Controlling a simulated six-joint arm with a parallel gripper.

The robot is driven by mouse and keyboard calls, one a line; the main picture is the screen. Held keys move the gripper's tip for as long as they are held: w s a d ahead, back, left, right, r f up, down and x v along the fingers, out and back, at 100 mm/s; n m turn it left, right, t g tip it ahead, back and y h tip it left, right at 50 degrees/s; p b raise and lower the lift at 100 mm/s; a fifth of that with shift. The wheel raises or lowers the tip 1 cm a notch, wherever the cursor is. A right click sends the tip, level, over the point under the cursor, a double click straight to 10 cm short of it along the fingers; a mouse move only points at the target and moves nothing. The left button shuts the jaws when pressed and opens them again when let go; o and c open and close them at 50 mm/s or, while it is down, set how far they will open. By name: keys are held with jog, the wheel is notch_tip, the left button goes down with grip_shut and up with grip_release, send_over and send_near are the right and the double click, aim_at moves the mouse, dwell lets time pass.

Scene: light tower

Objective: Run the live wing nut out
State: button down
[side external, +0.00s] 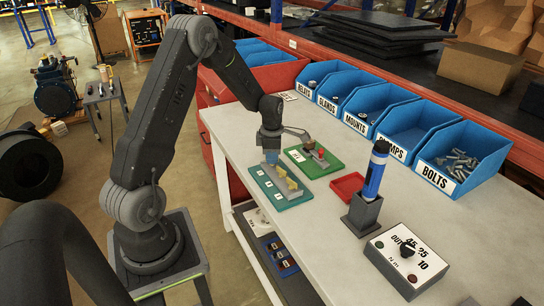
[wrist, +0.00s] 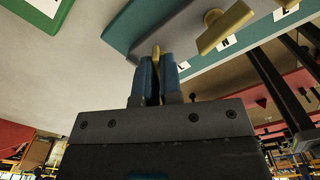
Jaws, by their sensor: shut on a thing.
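A teal terminal board (side external: 290,203) lies on the white bench in the side view, with white labels along its front. It also shows in the wrist view (wrist: 128,28), upper right. My gripper (side external: 271,160) points down at the board's far end. In the wrist view, the two blue fingers of my gripper (wrist: 157,68) are shut on a brass wing nut (wrist: 156,52) beside the label L. Another brass wing nut (wrist: 223,27), by the label N, stands clear of the fingers. The fingers hide most of the held nut, and I cannot tell how far up its stud it sits.
A green board (side external: 327,169) lies behind the teal one. A red tray (side external: 347,186), a blue and black tool (side external: 375,172) in a grey stand (side external: 361,214) and a dial box (side external: 407,260) stand to the right. Blue bins (side external: 405,128) line the back. Bare bench lies in front of the tray.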

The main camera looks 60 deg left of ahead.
jog(key=n, duration=0.4)
jog(key=shift+s+f+n, duration=0.1)
jog(key=shift+f+n, duration=0.15)
jog(key=shift+n, duration=0.15)
dwell(0.4)
jog(key=c, duration=1.3)
grip_release()
jog(key=shift+d, duration=0.1)
jog(key=shift+r, duration=0.15)
jog(key=shift+r, duration=6.8)
